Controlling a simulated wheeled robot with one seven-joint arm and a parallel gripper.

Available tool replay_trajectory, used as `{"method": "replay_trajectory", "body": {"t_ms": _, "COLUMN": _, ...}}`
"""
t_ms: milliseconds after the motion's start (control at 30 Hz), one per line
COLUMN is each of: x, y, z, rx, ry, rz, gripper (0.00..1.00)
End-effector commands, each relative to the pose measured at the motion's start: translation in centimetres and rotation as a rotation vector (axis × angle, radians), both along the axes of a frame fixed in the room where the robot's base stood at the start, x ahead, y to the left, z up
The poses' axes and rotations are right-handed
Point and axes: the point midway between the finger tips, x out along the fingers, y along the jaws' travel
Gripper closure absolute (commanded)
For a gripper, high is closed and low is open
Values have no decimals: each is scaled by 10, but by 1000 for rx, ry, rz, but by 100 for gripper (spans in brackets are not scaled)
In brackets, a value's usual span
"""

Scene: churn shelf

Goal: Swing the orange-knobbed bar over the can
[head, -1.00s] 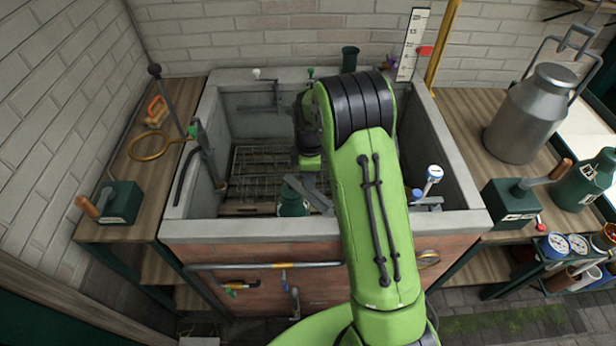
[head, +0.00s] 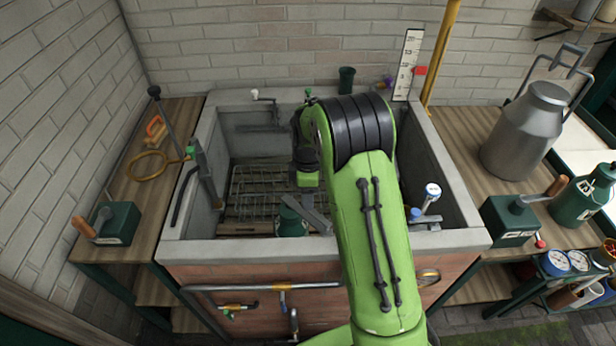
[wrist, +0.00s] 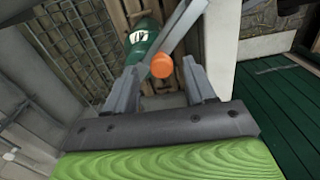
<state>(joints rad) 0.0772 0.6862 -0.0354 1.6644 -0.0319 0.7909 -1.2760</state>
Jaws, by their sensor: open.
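In the wrist view an orange knob (wrist: 162,65) sits at the near end of a flat grey bar (wrist: 187,28), which runs up and to the right. My gripper (wrist: 163,84) is open, with one finger on each side of the knob; I cannot tell whether either touches it. A green can (wrist: 142,38) with a pale label is just beyond, left of the bar. In the head view the green can (head: 291,222) stands inside the stone trough, below my arm's end. The knob is not clearly visible there.
The trough's stone rim (head: 250,247) surrounds the work space, with a wire rack (head: 262,190) on its floor. A post with a lever (head: 205,175) is at the left wall and a blue-topped valve (head: 432,190) at the right. A silver churn (head: 525,130) stands on the right bench.

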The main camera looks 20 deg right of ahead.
Motion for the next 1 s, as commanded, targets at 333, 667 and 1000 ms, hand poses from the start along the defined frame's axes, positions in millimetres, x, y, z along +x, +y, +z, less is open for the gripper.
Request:
{"method": "replay_trajectory", "body": {"t_ms": 333, "x": 1, "y": 0, "z": 100, "rx": -1, "ry": -8, "rz": -1, "gripper": 45}}
{"method": "replay_trajectory", "body": {"t_ms": 667, "x": 0, "y": 0, "z": 145, "rx": -1, "ry": -3, "rz": -1, "gripper": 45}}
{"method": "replay_trajectory", "body": {"t_ms": 1000, "x": 0, "y": 0, "z": 144, "rx": -1, "ry": -2, "rz": -1, "gripper": 45}}
